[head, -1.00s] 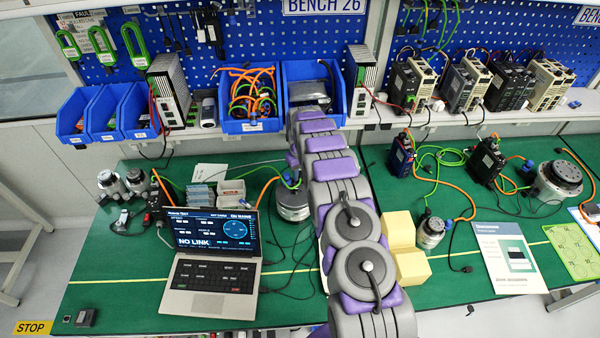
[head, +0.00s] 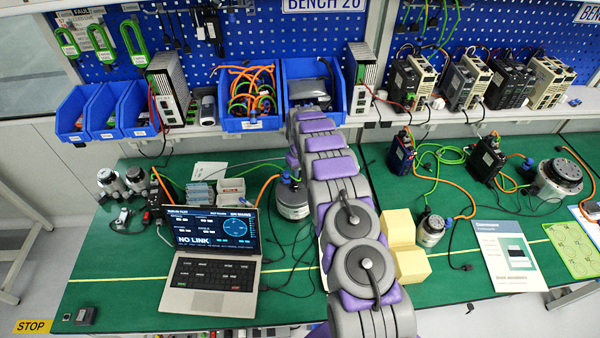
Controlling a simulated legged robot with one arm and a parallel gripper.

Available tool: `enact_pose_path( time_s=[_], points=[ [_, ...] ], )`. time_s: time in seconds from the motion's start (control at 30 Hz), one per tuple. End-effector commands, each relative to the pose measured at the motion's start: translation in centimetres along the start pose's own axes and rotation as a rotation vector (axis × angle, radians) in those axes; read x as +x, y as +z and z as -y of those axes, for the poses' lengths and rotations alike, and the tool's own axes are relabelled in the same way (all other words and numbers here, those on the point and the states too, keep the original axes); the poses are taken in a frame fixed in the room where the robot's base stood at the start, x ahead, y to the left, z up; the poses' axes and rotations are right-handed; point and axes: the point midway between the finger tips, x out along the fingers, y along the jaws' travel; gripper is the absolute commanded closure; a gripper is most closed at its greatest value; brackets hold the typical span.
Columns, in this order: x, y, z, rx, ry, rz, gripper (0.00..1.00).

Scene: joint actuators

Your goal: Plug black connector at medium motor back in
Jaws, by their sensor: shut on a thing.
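A silver, mid-sized motor with a blue connector on top (head: 292,200) stands on the green bench mat just left of my arm, partly covered by it. I cannot make out a black connector at this motor. Thin black cables (head: 285,265) lie on the mat between the laptop and my arm. My grey and purple arm reaches from the bottom of the head view up toward the blue bins. My gripper is hidden behind the arm links, so its jaws and anything in them do not show.
An open laptop (head: 212,262) reading "NO LINK" stands left of my arm. Yellow blocks (head: 411,267) and a smaller motor (head: 431,230) stand close on the right. A large motor (head: 559,180) is at far right. The front left mat is mostly clear.

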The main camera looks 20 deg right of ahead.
Motion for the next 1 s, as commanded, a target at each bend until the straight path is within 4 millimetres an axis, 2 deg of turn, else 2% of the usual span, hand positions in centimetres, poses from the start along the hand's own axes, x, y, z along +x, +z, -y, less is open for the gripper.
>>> enact_pose_path(
  time_s=[0.47,0.5,0.77,1.0],
  points=[
    [0.42,0.00,0.01,0.000,0.000,0.000,0.94],
    [0.39,0.00,0.00,0.000,0.000,0.000,0.66],
    [0.39,0.00,0.01,0.000,0.000,0.000,0.41],
    [0.41,0.01,0.14,-0.001,-0.001,0.001,0.40]
  ],
)
